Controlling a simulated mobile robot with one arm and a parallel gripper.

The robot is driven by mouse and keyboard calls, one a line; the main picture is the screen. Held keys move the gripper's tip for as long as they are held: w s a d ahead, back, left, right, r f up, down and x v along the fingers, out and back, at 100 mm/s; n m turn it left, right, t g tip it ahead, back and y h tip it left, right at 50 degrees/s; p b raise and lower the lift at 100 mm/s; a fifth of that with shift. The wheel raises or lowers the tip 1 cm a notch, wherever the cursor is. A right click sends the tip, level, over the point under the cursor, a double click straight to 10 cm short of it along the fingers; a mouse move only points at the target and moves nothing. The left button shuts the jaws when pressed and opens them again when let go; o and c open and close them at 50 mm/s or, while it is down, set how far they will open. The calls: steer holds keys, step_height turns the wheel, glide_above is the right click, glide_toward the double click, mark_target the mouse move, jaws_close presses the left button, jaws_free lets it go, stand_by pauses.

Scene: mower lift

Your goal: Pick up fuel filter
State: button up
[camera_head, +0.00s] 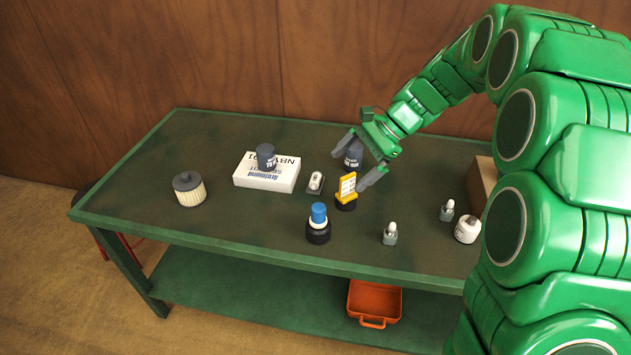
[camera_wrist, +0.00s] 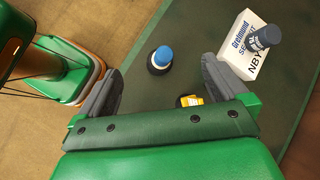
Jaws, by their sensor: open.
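No part bears a readable fuel filter label, so I cannot be sure which one it is. A pleated cream cylinder with a dark grey cap (camera_head: 189,190) looks most like a filter; it stands upright at the table's left. My gripper (camera_head: 355,162) is open and empty above the table's middle, right of that cylinder and apart from it. In the wrist view both fingers (camera_wrist: 161,72) are spread. A blue-capped black part (camera_head: 318,224) stands near the front edge; it shows between the fingers in the wrist view (camera_wrist: 161,58). The cream cylinder is not visible there.
A white box (camera_head: 268,181) bears a dark canister (camera_head: 265,156). Near my gripper are a yellow-topped part (camera_head: 346,188), another dark canister (camera_head: 353,152) and a small grey part (camera_head: 316,182). Small bottles (camera_head: 467,229) stand at right. An orange case (camera_head: 374,302) lies on the lower shelf.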

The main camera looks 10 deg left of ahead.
steer(key=w+a+f+m+y, duration=0.1)
steer(key=w+a+f+m, duration=0.15)
steer(key=w, duration=0.25)
steer(key=w+a+f+m+y, duration=0.1)
steer(key=w+a+f, duration=0.15)
steer(key=w, duration=0.35)
steer(key=m+y, duration=0.3)
glide_above(317, 177)
steer(key=d, duration=0.4)
step_height(317, 177, down, 9)
steer(key=shift+t, duration=0.3)
steer(key=shift+w+a+f, duration=0.1)
steer(key=shift+w+f, duration=0.15)
steer(key=shift+f, duration=0.85)
steer(key=shift+w+a+f, duration=0.1)
steer(key=shift+w+f, duration=0.1)
steer(key=shift+f, duration=0.9)
steer(key=f, duration=0.1)
steer(key=a+f, duration=0.1)
steer(key=f, duration=0.1)
steer(key=shift+s+a+f, duration=0.2)
steer(key=shift+a, duration=0.15)
steer(key=shift+s+a+f, duration=0.1)
steer(key=shift+a+f, duration=0.15)
steer(key=shift+a, duration=0.25)
steer(key=c, duration=0.9)
